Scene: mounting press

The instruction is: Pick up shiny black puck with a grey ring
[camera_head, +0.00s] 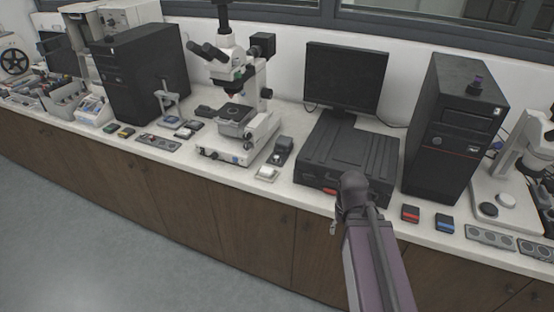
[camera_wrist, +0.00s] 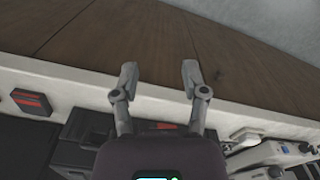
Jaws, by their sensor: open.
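I cannot pick out the shiny black puck with a grey ring for certain in either view. Small round pieces sit in grey trays on the counter, one tray at the right (camera_head: 490,236) and one at the left (camera_head: 158,142), too small to tell apart. A dark disc (camera_head: 487,209) also shows on the base of the right-hand microscope. My gripper (camera_wrist: 158,78) is open and empty in the wrist view, its two fingers apart over the counter's front edge. In the head view my arm reaches up before the black case, and the fingers cannot be made out.
The white counter (camera_head: 232,178) holds a black case (camera_head: 345,155), a monitor (camera_head: 345,78), a computer tower (camera_head: 455,125), a large microscope (camera_head: 240,90) and another microscope (camera_head: 535,150). Red (camera_head: 410,214) and blue (camera_head: 445,223) marked boxes lie near the front edge. Wooden cabinets (camera_head: 230,225) stand below.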

